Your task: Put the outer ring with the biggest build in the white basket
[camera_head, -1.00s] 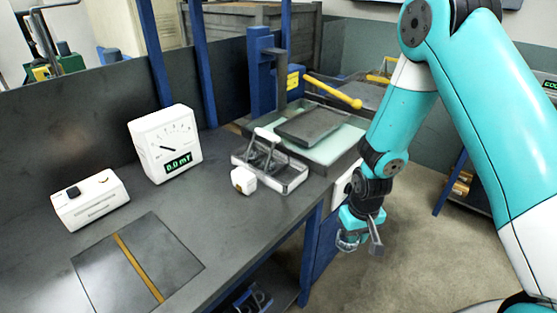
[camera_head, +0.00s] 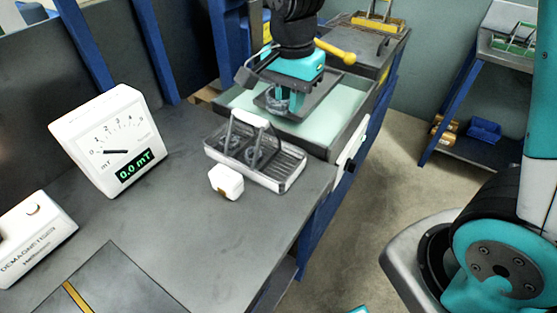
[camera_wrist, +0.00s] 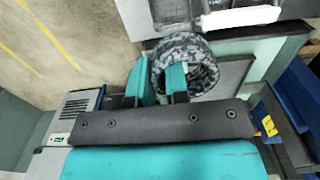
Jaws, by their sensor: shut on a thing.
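My gripper (camera_head: 284,100) hangs over the dark plate in the pale green tray at the back of the bench. It is shut on the wall of a mottled dark grey ring (camera_wrist: 207,68). In the wrist view my gripper (camera_wrist: 160,82) has one finger inside the ring and one outside. In the head view the ring is small and partly hidden by my fingers. A light metal basket with a white handle (camera_head: 251,118) stands on the bench in front of the tray, with dark round things inside.
A small white block (camera_head: 226,182) stands just in front of the basket. A white meter (camera_head: 110,140) reading 0.0 mT and a white demagnetiser (camera_head: 35,238) stand to the left. A yellow-handled lever (camera_head: 335,51) is close behind my gripper.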

